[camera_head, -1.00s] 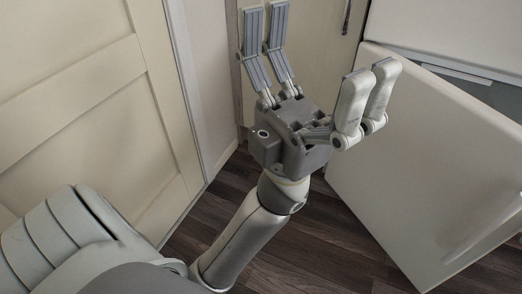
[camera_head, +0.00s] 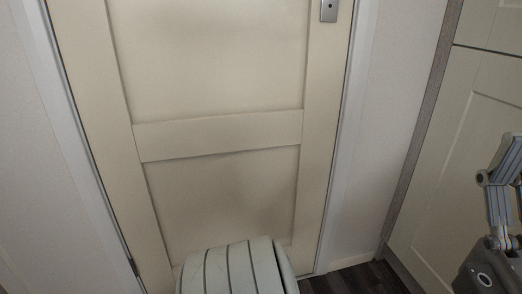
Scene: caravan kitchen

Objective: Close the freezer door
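The freezer door is not in view now. The visible part is in front of the cream cabinet front, and no held object shows. My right gripper is out of view.
A closed cream panelled door (camera_head: 215,65) fills the middle, with a metal latch plate (camera_head: 329,10) at its top right. A cream cabinet front (camera_head: 460,135) stands at the right. A little dark wood floor (camera_head: 352,279) shows at the bottom.

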